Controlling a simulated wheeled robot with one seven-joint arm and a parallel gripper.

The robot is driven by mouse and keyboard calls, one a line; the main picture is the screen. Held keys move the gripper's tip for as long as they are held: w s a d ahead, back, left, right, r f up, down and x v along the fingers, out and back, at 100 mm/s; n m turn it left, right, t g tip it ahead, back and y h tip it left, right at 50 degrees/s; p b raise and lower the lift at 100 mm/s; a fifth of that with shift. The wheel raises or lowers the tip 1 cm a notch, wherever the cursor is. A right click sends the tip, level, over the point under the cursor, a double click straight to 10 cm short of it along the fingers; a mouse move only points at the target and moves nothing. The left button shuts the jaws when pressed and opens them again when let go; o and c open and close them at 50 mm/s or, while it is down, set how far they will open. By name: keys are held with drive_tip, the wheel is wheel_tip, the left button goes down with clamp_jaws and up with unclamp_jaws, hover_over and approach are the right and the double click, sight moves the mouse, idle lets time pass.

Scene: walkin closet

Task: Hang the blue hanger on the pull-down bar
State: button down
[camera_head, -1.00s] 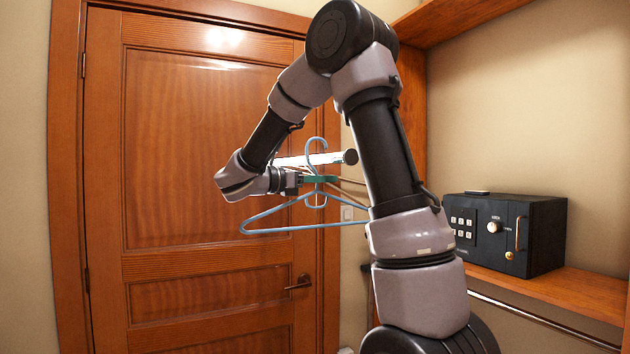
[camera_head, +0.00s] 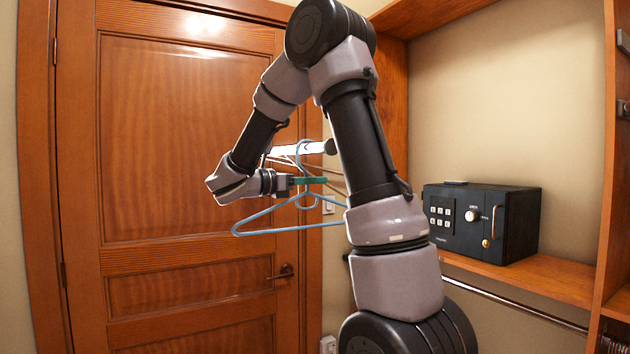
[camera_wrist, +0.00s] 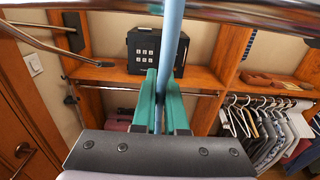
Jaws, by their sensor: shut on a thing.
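The blue hanger (camera_head: 270,217) is held upright in my gripper (camera_head: 312,181), whose green fingers are shut on its neck below the hook. In the wrist view the blue stem (camera_wrist: 170,45) rises between the green fingers (camera_wrist: 161,98). The pull-down bar (camera_head: 288,150) is a bright metal tube level with the hook in the head view. In the wrist view the bar (camera_wrist: 235,12) crosses the top, close to the stem. The hook's tip is out of the wrist view, and I cannot tell whether the hook is over the bar. My arm hides the hanger's right end.
A black safe (camera_head: 483,222) sits on a wooden shelf (camera_head: 545,279), with a fixed rod (camera_head: 515,312) below. A closed wooden door (camera_head: 180,160) is behind the hanger on the left. Clothes on hangers (camera_wrist: 262,132) fill the right side of the wrist view.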

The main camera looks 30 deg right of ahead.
drive_tip(key=c, duration=0.9)
unclamp_jaws()
drive_tip(key=a, duration=1)
drive_tip(key=shift+s+a, duration=0.2)
drive_tip(key=shift+a, duration=0.2)
drive_tip(key=s+d+f+m+g+y, duration=0.1)
drive_tip(key=s+d+f+m+y, duration=0.2)
drive_tip(key=s+m+y, duration=0.4)
drive_tip(key=s+d+f+m+y, duration=0.2)
drive_tip(key=s+d+m+y, duration=0.15)
drive_tip(key=s, duration=0.55)
drive_tip(key=shift+s+a+r+m+t+y, duration=0.15)
drive_tip(key=shift+s+a+m+t+y, duration=0.4)
drive_tip(key=shift+a+m+t+y, duration=1)
drive_tip(key=shift+s+a+r+m+t+y, duration=0.15)
drive_tip(key=shift+s+a+m+t+y, duration=0.6)
drive_tip(key=shift+a+m+y, duration=1.3)
drive_tip(key=shift+s+a+r+m+t+y, duration=0.15)
drive_tip(key=shift+s+a+m+t+y, duration=0.15)
drive_tip(key=shift+a+m+t+y, duration=1.6)
